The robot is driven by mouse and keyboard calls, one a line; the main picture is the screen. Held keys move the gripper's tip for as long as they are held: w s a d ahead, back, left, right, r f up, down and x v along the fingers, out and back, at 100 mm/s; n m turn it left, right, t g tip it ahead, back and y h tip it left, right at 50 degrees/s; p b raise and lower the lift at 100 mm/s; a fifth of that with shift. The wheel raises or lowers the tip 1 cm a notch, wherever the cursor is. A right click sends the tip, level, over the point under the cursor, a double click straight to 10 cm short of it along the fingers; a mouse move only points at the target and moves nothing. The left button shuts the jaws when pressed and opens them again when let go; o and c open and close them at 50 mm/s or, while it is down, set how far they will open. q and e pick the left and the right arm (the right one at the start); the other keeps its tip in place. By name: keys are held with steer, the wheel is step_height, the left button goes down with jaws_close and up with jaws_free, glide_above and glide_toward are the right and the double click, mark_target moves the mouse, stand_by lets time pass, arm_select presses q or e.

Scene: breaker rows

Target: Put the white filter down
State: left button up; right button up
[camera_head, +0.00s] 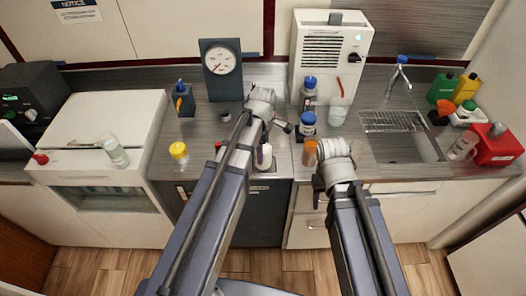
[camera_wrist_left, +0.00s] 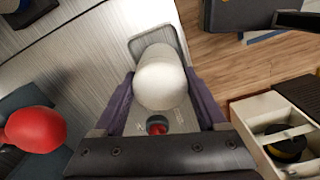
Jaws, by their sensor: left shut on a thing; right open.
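The white filter (camera_wrist_left: 160,78) is a pale cylinder held between the two dark purple fingers of my left gripper (camera_wrist_left: 160,90) in the left wrist view. It appears over a shallow recessed tray (camera_wrist_left: 181,40) in the metal counter; I cannot tell whether it touches the tray. In the head view, the white filter (camera_head: 263,156) shows partly beside my left arm near the counter's front edge. My right gripper (camera_head: 334,152) is over the counter further right, its fingers mostly hidden by its own wrist; nothing shows held in it.
A red knob-like thing (camera_wrist_left: 35,130) is close on the left in the left wrist view. An orange-brown container (camera_head: 310,153) and blue-capped bottles (camera_head: 308,122) stand between my arms. A gauge (camera_head: 221,68) stands behind; a sink (camera_head: 408,148) is at right.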

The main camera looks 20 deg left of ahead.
arm_select(q)
steer(key=shift+f, duration=0.15)
steer(key=o, duration=1.3)
steer(key=shift+o, duration=0.2)
step_height(320, 180, up, 12)
steer(key=p, duration=1.2)
steer(key=shift+r, duration=0.2)
